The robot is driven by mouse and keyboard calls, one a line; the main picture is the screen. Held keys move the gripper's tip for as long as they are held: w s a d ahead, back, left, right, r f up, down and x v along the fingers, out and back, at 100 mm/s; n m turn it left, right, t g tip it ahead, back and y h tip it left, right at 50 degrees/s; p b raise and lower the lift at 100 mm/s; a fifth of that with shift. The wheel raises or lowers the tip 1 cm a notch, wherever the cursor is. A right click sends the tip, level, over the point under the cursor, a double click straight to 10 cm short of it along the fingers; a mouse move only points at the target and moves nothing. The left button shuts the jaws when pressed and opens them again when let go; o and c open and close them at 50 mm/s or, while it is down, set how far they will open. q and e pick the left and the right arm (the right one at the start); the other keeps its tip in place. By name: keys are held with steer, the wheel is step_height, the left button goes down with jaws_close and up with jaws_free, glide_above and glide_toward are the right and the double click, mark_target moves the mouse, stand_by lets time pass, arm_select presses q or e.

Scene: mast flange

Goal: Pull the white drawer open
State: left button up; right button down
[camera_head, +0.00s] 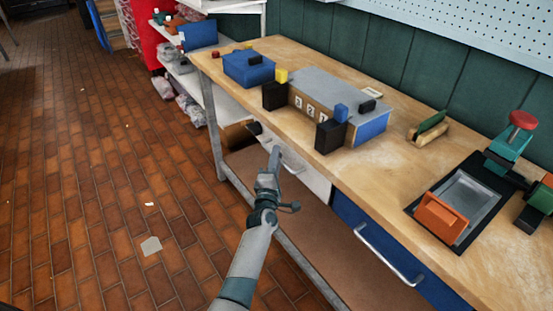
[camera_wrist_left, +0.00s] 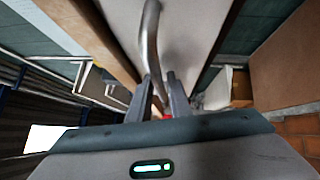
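The white drawer (camera_head: 312,178) sits under the wooden workbench top, and its front looks flush with the bench. Its silver bar handle (camera_head: 291,166) is partly hidden by my left gripper (camera_head: 274,158), which is right at it. In the left wrist view, the curved handle (camera_wrist_left: 151,42) runs down between the two fingers of my left gripper (camera_wrist_left: 159,88). The white drawer front (camera_wrist_left: 188,35) lies behind it. The fingers stand apart, with a gap beside the bar on the right; contact on the left is unclear. My right gripper is in neither view.
A blue drawer (camera_head: 370,245) with its own bar handle is beside the white one. A lower shelf (camera_head: 340,262) runs beneath. The bench top (camera_head: 395,150) holds a grey-topped box (camera_head: 335,95), a blue box (camera_head: 248,68) and a tray (camera_head: 468,200). The brick floor (camera_head: 110,200) at left is mostly clear.

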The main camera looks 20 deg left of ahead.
arm_select(q)
steer(key=shift+c, duration=0.6)
jaws_close()
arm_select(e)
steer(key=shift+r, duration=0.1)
